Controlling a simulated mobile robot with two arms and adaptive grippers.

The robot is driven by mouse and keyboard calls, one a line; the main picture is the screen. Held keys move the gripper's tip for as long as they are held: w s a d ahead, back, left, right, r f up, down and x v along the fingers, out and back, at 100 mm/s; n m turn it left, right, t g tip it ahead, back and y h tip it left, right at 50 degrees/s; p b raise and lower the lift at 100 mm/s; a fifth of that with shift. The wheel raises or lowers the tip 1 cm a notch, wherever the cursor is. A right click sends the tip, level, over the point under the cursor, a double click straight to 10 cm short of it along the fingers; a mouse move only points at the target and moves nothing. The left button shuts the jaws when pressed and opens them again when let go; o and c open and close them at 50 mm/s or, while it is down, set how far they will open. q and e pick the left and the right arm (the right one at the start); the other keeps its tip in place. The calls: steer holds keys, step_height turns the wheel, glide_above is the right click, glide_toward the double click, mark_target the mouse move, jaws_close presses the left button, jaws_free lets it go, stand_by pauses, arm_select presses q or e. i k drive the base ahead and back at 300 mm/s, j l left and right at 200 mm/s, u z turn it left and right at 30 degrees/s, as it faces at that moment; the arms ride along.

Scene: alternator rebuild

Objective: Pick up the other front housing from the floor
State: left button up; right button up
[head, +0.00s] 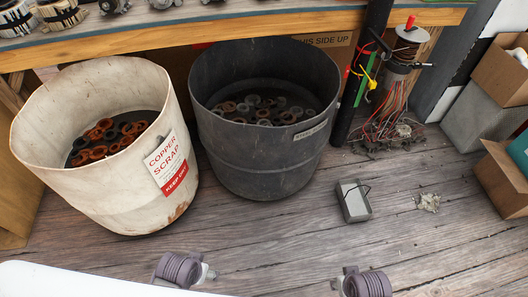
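I cannot make out a front housing for certain on the floor. Two purple-grey ribbed round pieces with short pale metallic ends show at the bottom edge, one left of centre (179,269) and one right of centre (367,284). Their metallic ends face each other.
A white copper scrap bin (90,187) and a dark bin (262,165), both holding rings, stand before the bench (240,27). A grey box (355,202) sits on the floor. Wire bundles (385,125) and cartons (500,180) stand right.

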mark_target(433, 200)
steer(key=z, duration=1.55)
steer(key=i+u, duration=0.35)
steer(key=i, duration=0.4)
